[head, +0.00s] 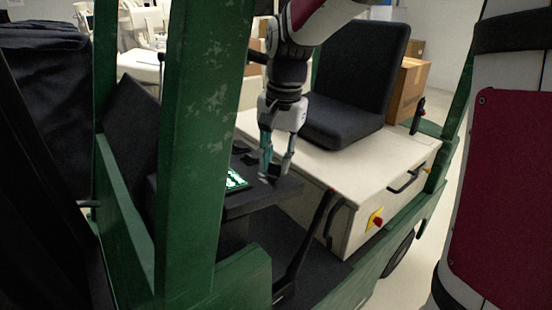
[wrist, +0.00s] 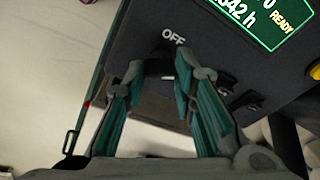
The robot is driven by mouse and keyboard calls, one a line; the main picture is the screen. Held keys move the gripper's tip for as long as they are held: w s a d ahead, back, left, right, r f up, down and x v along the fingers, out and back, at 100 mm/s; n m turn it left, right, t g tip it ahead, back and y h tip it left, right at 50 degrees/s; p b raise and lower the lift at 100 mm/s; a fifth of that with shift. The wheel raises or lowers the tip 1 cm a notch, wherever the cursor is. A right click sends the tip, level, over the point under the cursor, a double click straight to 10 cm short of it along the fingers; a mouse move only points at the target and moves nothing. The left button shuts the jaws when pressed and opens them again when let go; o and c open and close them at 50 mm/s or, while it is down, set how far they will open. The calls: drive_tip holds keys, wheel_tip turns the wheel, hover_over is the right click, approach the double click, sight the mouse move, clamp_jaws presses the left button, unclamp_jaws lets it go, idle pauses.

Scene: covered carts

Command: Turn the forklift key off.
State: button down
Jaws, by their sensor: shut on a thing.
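The forklift (head: 190,120) has a chipped green frame and a dark dashboard (head: 262,198). My gripper (head: 275,177) reaches down to the dashboard, beside its lit display (head: 236,180). In the wrist view, my gripper's tips (wrist: 159,68) close around the dark key (wrist: 158,66), just below the white OFF label (wrist: 173,40). The key is mostly hidden by the fingers, and its turn angle is hard to read. The display (wrist: 262,18) also shows in the wrist view, with READY in yellow and an hour reading partly cut off.
A black seat (head: 350,90) stands on the pale housing behind the dashboard. A red knob on a yellow plate (head: 375,219) is on the housing's side. A black lever (head: 310,240) rises near the dashboard. Green posts flank the cab. Cardboard boxes (head: 408,88) stand behind.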

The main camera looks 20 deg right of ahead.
drive_tip(key=shift+n, duration=0.3)
drive_tip(key=n+p, duration=0.1)
drive_tip(key=n, duration=0.1)
drive_tip(key=n+y+p, duration=0.1)
drive_tip(key=n, duration=0.1)
drive_tip(key=shift+s+d+r+n, duration=0.1)
drive_tip(key=shift+d+n, duration=0.05)
drive_tip(key=shift+n, duration=0.15)
drive_tip(key=n+p, duration=0.2)
drive_tip(key=n, duration=0.2)
drive_tip(key=shift+d+t+y, duration=0.1)
drive_tip(key=shift+t+y, duration=0.2)
drive_tip(key=shift+n+y, duration=0.3)
drive_tip(key=shift+n, duration=0.9)
drive_tip(key=shift+p, duration=0.3)
drive_tip(key=c, duration=1.3)
unclamp_jaws()
